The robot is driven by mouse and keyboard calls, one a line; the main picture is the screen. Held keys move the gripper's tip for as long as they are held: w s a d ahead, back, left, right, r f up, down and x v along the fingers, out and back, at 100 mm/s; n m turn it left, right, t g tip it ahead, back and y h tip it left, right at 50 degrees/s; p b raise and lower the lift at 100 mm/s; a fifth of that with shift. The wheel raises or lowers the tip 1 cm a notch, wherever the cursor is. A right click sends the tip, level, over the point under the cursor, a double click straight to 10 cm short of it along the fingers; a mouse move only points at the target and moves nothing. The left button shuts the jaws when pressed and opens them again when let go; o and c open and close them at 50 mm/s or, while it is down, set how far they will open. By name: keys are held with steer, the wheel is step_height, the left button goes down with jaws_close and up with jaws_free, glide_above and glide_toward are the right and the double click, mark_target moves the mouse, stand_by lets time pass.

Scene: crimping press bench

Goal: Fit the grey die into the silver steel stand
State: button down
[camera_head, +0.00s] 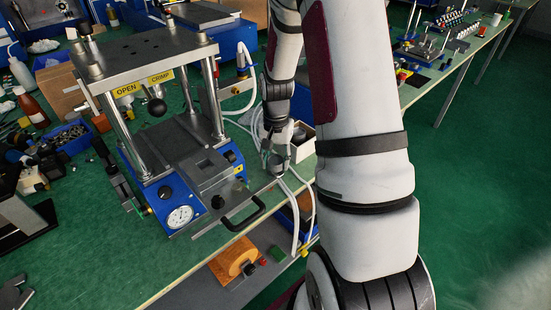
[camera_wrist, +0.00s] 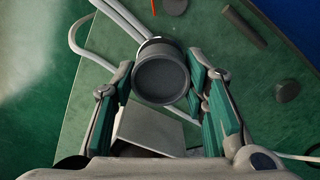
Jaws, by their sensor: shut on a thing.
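My gripper (camera_wrist: 160,85) is shut on a round, cup-shaped grey die (camera_wrist: 160,78), which sits between its two fingers in the wrist view. In the head view my gripper (camera_head: 274,160) is just right of the press, above the table's edge, with the die small and partly hidden. The press has a silver steel top plate (camera_head: 150,52) on upright posts. A square grey steel block (camera_head: 208,170) lies on its front slide, left of my gripper and apart from it. I cannot tell for certain which steel part is the stand.
A black handle (camera_head: 245,214) and a gauge (camera_head: 180,216) are at the press's front. White hoses (camera_head: 297,212) hang beside my gripper. A small open box (camera_head: 303,152) stands right behind it. Bare green table shows at front left.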

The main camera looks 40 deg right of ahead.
steer(key=shift+f+b, duration=0.45)
steer(key=shift+f, duration=0.4)
steer(key=c, duration=0.9)
jaws_free()
steer(key=shift+o, duration=0.2)
step_height(320, 180, up, 11)
steer(key=shift+f, duration=0.1)
steer(key=shift+r, duration=0.6)
